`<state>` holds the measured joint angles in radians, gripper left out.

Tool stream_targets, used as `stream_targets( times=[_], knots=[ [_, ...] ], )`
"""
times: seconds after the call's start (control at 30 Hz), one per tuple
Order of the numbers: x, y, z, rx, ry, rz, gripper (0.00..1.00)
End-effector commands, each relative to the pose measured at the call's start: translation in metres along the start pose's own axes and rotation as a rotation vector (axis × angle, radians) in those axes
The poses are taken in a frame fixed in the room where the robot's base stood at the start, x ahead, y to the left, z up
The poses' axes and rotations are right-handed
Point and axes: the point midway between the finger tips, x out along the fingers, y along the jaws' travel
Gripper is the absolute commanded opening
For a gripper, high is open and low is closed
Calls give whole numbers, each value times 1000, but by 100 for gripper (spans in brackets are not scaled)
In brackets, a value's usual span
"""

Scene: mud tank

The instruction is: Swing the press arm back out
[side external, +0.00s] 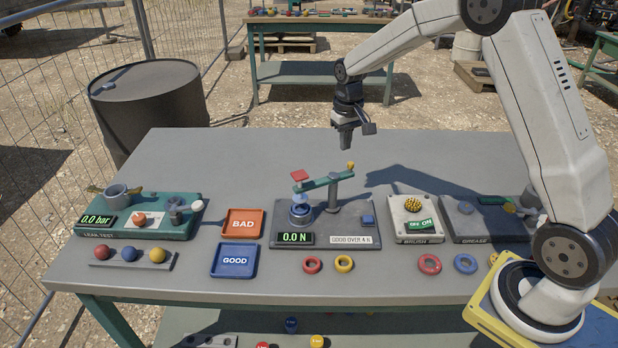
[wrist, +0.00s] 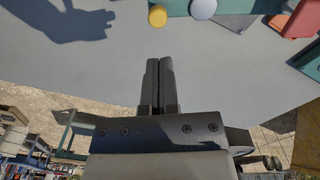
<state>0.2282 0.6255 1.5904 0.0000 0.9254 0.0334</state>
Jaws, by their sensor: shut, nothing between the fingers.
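The press arm (side external: 322,183) is a green bar on a grey post (side external: 334,200). In the wrist view the yellow knob (wrist: 157,16) and part of the green press arm (wrist: 235,6) show at the top edge. My gripper (side external: 345,146) is shut and empty, above and behind the knob, apart from it. Its closed fingers show in the wrist view (wrist: 158,62).
The press display (side external: 295,239) reads 0.0 N. An orange BAD tray (side external: 243,223) and a blue GOOD tray (side external: 235,261) lie to the left. Loose rings (side external: 344,264) lie in front. The brush unit (side external: 413,219) stands to the right. The table's back (side external: 240,150) is clear.

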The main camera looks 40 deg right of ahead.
Motion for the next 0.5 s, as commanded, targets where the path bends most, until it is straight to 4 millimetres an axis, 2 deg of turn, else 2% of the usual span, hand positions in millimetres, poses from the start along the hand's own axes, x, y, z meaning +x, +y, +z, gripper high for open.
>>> stream_targets(
  times=[0.5],
  knots=[
    [17,0,0,0,-2,0,0]
  ],
)
